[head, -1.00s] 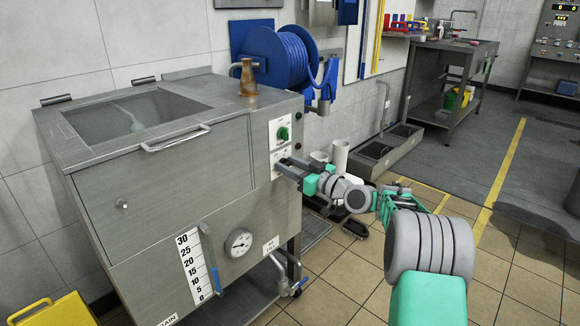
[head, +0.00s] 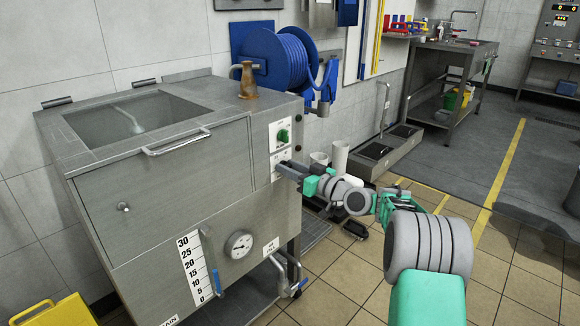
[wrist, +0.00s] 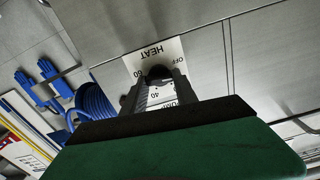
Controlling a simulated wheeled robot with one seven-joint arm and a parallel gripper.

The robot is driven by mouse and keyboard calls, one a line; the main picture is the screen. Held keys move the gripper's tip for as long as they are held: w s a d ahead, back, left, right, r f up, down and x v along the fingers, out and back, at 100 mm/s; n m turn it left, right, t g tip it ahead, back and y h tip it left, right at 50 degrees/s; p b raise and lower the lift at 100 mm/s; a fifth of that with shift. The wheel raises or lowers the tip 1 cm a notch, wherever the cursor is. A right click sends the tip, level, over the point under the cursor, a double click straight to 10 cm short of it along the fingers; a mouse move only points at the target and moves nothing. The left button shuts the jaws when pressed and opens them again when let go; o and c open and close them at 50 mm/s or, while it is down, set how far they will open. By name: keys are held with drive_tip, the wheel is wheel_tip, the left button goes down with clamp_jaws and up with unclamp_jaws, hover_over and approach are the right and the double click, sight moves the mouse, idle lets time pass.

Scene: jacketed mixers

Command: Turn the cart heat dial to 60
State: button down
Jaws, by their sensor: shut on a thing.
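The cart (head: 160,210) is a steel jacketed mixer at the left in the head view, with a panel on its right side. The heat dial (wrist: 158,73) is a dark knob on a white plate (wrist: 168,50) marked HEAT, OFF, 40 and 60 in the wrist view. My gripper (head: 284,166) is at the panel below a green switch (head: 283,135). In the wrist view my gripper (wrist: 158,82) is shut on the dial, one finger on each side. The fingers hide much of the dial, and I cannot tell which mark its pointer faces. In the head view the dial is hidden.
A blue hose reel (head: 287,58) hangs on the wall behind the cart. A brass-coloured vessel (head: 247,82) stands on the cart top. Pipes and a valve (head: 290,275) stick out low at the front.

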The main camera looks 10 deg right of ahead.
drive_tip(key=m+p, duration=0.1)
drive_tip(key=m, duration=0.1)
drive_tip(key=m+p, duration=0.2)
drive_tip(key=shift+d+r, duration=0.1)
drive_tip(key=shift+r, duration=0.1)
drive_tip(key=m+p, duration=0.4)
drive_tip(key=shift+m, duration=0.4)
drive_tip(key=m+p, duration=0.1)
drive_tip(key=m, duration=0.1)
drive_tip(key=m+p, duration=0.2)
drive_tip(key=shift+w+d+f+m, duration=0.1)
drive_tip(key=shift+f+m, duration=0.05)
drive_tip(key=shift+m, duration=0.15)
drive_tip(key=m+p, duration=0.3)
drive_tip(key=m, duration=0.4)
drive_tip(key=m+p, duration=0.3)
drive_tip(key=m, duration=0.4)
drive_tip(key=m+p, duration=0.4)
drive_tip(key=m, duration=0.3)
drive_tip(key=shift+a+f, duration=0.2)
drive_tip(key=shift+f, duration=0.2)
drive_tip(key=shift+m, duration=0.3)
drive_tip(key=c, duration=1)
unclamp_jaws()
